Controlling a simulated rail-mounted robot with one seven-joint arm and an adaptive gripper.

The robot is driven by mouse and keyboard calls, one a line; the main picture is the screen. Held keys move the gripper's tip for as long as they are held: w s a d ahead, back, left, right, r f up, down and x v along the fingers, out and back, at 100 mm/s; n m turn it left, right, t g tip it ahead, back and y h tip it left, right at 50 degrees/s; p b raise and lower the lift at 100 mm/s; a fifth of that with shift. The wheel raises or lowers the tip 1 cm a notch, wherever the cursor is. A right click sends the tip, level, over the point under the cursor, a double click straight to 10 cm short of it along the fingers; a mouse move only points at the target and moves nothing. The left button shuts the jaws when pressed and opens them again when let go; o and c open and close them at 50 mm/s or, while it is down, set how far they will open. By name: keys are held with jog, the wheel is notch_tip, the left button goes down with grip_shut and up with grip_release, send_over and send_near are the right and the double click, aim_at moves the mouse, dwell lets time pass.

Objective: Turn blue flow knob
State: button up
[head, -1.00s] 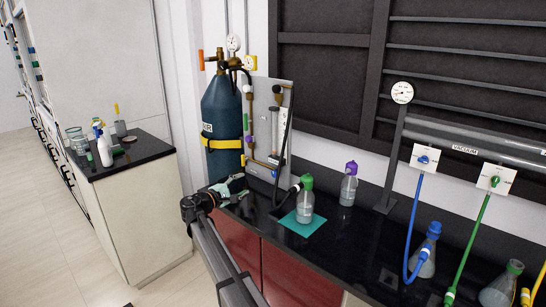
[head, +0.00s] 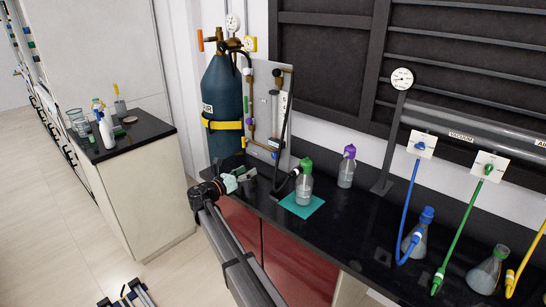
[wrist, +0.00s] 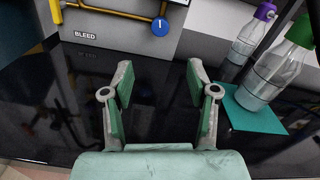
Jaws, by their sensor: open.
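A blue round knob (wrist: 160,26) marked with a white line sits low on the grey flow panel (wrist: 120,45), near a yellow-brown tube and the BLEED label. In the head view the panel (head: 262,100) stands beside the gas cylinder, and the small blue knob (head: 274,155) shows at its lower edge. My gripper (wrist: 160,78) is open and empty, its green-padded fingers pointing toward the panel. The knob lies ahead of the gap between the fingertips, apart from them. In the head view my gripper (head: 246,179) is over the front left of the black counter.
A green-capped bottle (head: 304,188) stands on a teal mat (head: 316,210) right of my gripper, with a purple-capped bottle (head: 346,168) behind. A dark hose runs down the panel's right side. The blue cylinder (head: 222,95) is left of the panel. Flasks with hoses stand farther right.

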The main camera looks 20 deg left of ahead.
aim_at(274, 156)
jog(key=p+x, duration=0.4)
jog(key=x, duration=1.1)
jog(key=shift+w+d, duration=0.2)
jog(key=shift+w, duration=0.1)
grip_shut()
